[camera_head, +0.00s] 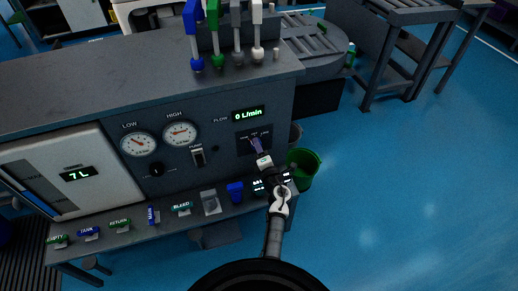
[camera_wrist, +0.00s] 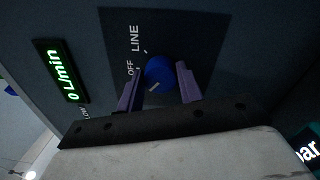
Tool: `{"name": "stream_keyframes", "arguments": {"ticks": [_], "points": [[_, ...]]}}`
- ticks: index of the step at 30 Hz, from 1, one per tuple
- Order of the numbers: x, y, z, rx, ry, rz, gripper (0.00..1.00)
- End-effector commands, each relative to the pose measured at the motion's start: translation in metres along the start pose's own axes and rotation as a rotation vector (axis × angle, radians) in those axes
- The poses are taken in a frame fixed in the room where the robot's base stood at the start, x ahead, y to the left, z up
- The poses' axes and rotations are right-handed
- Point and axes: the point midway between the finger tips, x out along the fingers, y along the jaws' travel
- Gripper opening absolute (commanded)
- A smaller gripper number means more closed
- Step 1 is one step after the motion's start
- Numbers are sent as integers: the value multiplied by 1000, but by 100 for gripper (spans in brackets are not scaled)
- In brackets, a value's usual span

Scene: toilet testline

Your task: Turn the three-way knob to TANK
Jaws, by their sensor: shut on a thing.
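The three-way knob (camera_wrist: 161,72) is round and blue on a dark plate in the wrist view. A short white mark on it lies toward the picture's lower left. The OFF label (camera_wrist: 130,68) is left of the knob and the LINE label (camera_wrist: 135,38) is above left. I cannot read a TANK label there. My gripper (camera_wrist: 159,76) has its purple fingers on both sides of the knob, shut on it. In the head view my gripper (camera_head: 257,145) reaches the plate below the flow display and hides the knob.
The flow display (camera_head: 249,114) reads 0 L/min. Two gauges (camera_head: 139,145), a pump switch (camera_head: 198,157) and a tank level panel (camera_head: 76,173) are to the left. Coloured valve handles line the lower shelf (camera_head: 150,226). A green bucket (camera_head: 303,168) stands to the right, with open floor beyond.

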Motion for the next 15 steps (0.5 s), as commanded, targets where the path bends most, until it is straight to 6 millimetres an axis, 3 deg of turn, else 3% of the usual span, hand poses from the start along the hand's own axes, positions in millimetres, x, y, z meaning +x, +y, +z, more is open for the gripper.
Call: {"name": "stream_keyframes", "arguments": {"ticks": [8,9,13,15], "points": [[-1,-1,0,0,0,-2,13],[-1,-1,0,0,0,-2,40],[-1,-1,0,0,0,-1,57],[0,-1,0,0,0,-1,58]]}}
